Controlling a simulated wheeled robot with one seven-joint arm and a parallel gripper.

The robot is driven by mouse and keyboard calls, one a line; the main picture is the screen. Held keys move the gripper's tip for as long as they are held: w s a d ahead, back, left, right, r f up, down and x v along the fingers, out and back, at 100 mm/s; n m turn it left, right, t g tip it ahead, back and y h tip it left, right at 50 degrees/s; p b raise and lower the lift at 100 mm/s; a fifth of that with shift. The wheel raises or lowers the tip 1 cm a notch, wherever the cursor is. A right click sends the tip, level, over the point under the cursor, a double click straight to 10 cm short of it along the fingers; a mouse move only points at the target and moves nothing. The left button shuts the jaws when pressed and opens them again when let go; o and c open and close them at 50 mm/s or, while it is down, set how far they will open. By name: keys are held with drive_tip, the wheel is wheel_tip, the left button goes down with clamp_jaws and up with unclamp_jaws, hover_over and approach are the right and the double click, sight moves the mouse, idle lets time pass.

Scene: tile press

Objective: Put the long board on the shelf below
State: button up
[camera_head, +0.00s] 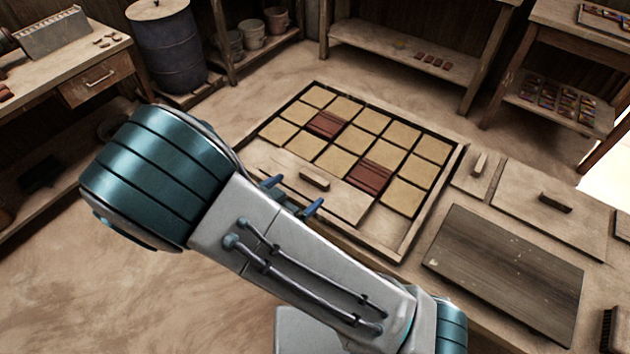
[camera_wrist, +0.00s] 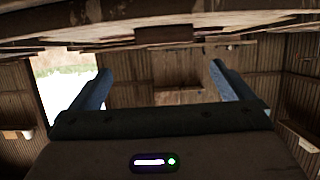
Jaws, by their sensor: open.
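A long pale board (camera_head: 343,199) with a small bar handle (camera_head: 315,181) lies along the near side of the tile frame, beside the tiles. My gripper (camera_head: 293,195) is open and empty, and its two blue fingertips show just in front of this board, near the handle. I cannot tell its height above the board. In the wrist view my open fingers (camera_wrist: 162,88) have nothing between them that I can make out as held. A low shelf (camera_head: 375,43) under the back bench holds a few small dark tiles. Another low shelf (camera_head: 518,98) at the right holds several tiles.
The tile frame (camera_head: 453,165) holds pale tiles and two dark red ones. A small board (camera_head: 465,180), a square board (camera_head: 530,200) with a dark handle and a dark plank (camera_head: 505,270) lie right of it. A blue barrel (camera_head: 168,45) stands behind. Floor at left is clear.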

sight(313, 178)
drive_tip(key=x, duration=0.5)
drive_tip(key=shift+w+f, duration=0.1)
drive_tip(key=shift+a+f+p+x, duration=0.1)
drive_tip(key=shift+p+x, duration=0.05)
drive_tip(key=shift+x, duration=0.65)
drive_tip(key=shift+a+f+p+x, duration=0.1)
drive_tip(key=shift+a+f+x, duration=0.05)
drive_tip(key=shift+x, duration=0.65)
drive_tip(key=shift+a+f+p+x, duration=0.1)
drive_tip(key=shift+p+x, duration=0.05)
drive_tip(key=shift+x, duration=0.7)
drive_tip(key=shift+w, duration=0.1)
drive_tip(key=c, duration=1.2)
drive_tip(key=shift+c, duration=0.4)
drive_tip(key=shift+r, duration=0.15)
